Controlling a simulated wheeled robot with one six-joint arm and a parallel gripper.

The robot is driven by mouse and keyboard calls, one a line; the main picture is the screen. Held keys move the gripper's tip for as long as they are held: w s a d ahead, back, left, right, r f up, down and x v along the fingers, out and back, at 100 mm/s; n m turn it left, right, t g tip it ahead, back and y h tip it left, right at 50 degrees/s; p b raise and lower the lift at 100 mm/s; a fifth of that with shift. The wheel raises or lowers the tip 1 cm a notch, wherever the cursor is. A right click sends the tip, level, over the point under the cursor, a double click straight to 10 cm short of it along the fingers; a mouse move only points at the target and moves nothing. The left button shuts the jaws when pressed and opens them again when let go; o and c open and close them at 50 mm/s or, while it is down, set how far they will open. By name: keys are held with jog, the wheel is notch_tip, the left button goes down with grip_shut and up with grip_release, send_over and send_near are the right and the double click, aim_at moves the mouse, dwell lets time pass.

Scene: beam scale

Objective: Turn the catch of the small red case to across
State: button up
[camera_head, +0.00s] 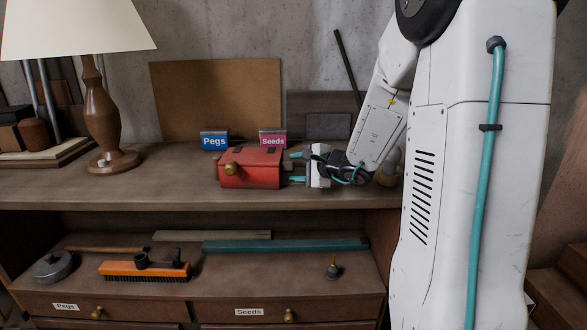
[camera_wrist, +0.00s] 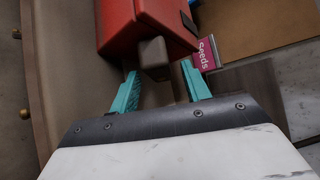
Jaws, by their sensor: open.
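The small red case (camera_head: 250,170) sits on the upper shelf, with a brass knob (camera_head: 231,168) toward its left. In the wrist view the case (camera_wrist: 118,30) fills the upper middle, and a dark brown block (camera_wrist: 153,52), which looks like the catch, sticks out from its end toward me. My gripper (camera_head: 293,168) is at the right end of the case, its teal fingers pointing left. In the wrist view my gripper (camera_wrist: 160,74) is open, one finger on each side of the block, with gaps showing. I cannot tell which way the catch is turned.
Blue Pegs (camera_head: 214,141) and pink Seeds (camera_head: 273,139) signs stand just behind the case. A lamp (camera_head: 104,110) stands at the left. The shelf front (camera_head: 150,190) is clear. A brush (camera_head: 145,268) and a teal bar (camera_head: 285,245) lie on the lower level.

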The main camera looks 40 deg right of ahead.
jog(key=shift+x, duration=0.8)
jog(key=c, duration=1)
jog(key=shift+r, duration=0.1)
jog(key=m+g+y, duration=0.1)
jog(key=g, duration=0.1)
jog(key=m+g, duration=0.1)
jog(key=g, duration=0.1)
jog(key=shift+w+d+r+m+y, duration=0.15)
jog(key=shift+w+d+m+y, duration=0.05)
jog(key=shift+m+y, duration=0.2)
jog(key=m+g+y, duration=0.1)
jog(key=g, duration=0.1)
jog(key=m+g+y, duration=0.1)
jog(key=g, duration=0.1)
jog(key=shift+w+d+m+y, duration=0.2)
jog(key=shift+m+y, duration=0.1)
jog(key=shift+y, duration=0.1)
jog(key=shift+r, duration=0.1)
